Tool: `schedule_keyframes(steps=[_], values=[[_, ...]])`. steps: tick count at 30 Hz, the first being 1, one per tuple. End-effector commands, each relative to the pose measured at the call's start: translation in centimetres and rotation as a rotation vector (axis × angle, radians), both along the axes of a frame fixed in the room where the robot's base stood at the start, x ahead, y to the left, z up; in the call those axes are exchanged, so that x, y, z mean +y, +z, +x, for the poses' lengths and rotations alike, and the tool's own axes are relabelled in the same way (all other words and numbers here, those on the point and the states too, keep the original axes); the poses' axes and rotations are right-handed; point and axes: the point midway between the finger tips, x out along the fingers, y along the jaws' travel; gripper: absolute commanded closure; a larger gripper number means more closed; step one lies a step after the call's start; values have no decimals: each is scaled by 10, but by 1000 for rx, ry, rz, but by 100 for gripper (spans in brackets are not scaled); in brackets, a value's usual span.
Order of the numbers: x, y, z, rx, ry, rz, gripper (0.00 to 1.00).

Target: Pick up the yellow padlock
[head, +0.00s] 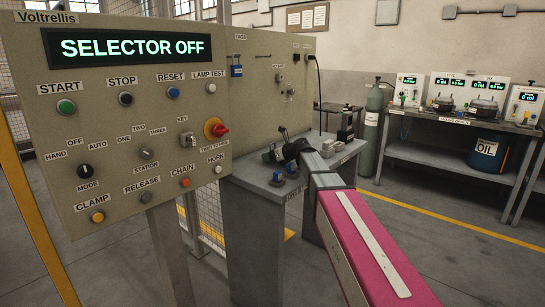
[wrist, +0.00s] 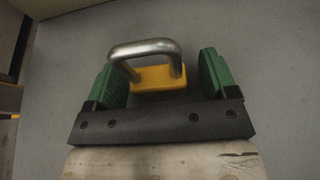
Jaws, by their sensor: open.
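The yellow padlock (wrist: 158,80), with a thick silver shackle, shows in the wrist view on a flat grey surface (wrist: 265,80). My gripper (wrist: 159,70) is open, with one green finger pad on each side of the padlock. In the head view my gripper (head: 272,152) is over the grey cabinet's top (head: 258,168), and I cannot make out the yellow padlock there.
Small blue items (head: 277,178) sit on the cabinet top near my gripper. The large control panel (head: 130,115) reads "SELECTOR OFF" and stands close at the left. Grey boxes (head: 335,147) stand at the right of the cabinet top.

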Motion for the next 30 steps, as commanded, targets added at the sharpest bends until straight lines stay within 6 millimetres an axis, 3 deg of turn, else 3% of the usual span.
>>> schedule_keyframes(steps=[4,5,9,10,23,30], values=[[0,0,0,0,0,0,21],[0,0,-1,0,0,0,28],[0,0,-1,0,0,0,73],[0,0,-1,0,0,0,77],[0,5,-1,-2,-1,0,77],[0,33,0,-3,0,0,77]])
